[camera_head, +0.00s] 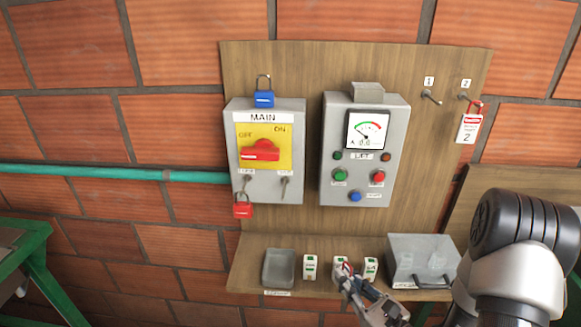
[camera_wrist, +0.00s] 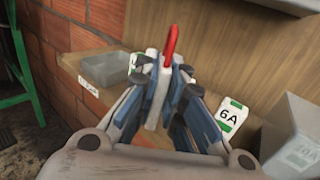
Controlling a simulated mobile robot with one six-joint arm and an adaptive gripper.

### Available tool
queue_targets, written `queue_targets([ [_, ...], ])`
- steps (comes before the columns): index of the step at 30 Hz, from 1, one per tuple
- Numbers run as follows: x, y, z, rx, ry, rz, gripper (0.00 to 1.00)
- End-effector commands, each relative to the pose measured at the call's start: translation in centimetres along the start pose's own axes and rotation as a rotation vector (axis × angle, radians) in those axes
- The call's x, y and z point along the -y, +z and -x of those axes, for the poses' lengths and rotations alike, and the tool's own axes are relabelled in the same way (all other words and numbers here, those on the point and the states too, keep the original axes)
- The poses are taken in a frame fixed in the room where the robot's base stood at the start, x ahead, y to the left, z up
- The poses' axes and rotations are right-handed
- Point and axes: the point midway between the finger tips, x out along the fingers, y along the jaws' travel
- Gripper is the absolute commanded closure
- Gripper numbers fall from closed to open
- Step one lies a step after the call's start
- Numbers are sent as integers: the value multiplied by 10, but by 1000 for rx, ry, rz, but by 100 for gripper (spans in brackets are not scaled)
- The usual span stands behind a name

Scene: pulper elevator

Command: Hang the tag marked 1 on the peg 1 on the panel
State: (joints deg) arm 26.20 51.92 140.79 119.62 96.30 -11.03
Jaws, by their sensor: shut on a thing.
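My gripper (camera_head: 350,280) is low over the shelf, in front of the middle of it. In the wrist view its fingers (camera_wrist: 164,85) are shut on a thin white tag (camera_wrist: 158,92) with a red loop (camera_wrist: 171,42) standing up above it. The tag is edge-on, so its number cannot be read. Peg 1 (camera_head: 432,98) is a bare metal hook below the label 1 (camera_head: 429,81) at the panel's upper right. It is well above and to the right of my gripper. A tag marked 2 (camera_head: 468,129) hangs from peg 2 (camera_head: 463,96) by a red loop.
The wooden panel (camera_head: 430,190) carries the MAIN switch box (camera_head: 270,190) and a meter box (camera_head: 372,205). On the shelf stand a grey tray (camera_head: 279,268), several white-green blocks (camera_head: 310,268) and a grey box (camera_head: 415,258). A blue padlock (camera_head: 264,99) and red padlock (camera_head: 243,211) hang left.

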Motion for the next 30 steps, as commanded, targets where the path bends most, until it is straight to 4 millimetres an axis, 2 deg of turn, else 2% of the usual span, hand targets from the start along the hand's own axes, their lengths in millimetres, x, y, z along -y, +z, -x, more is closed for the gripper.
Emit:
queue_targets([
  [1, -11, 20, -6, 6, 56, 7, 100],
  [7, -77, 83, -24, 4, 377, 11, 100],
  [12, -134, 127, -20, 2, 663, 7, 100],
  [15, -158, 143, -13, 1, 795, 4, 100],
  [18, -173, 153, -6, 0, 887, 2, 100],
  [21, -180, 156, -2, 0, 934, 1, 100],
  [30, -182, 156, -1, 0, 945, 0, 100],
])
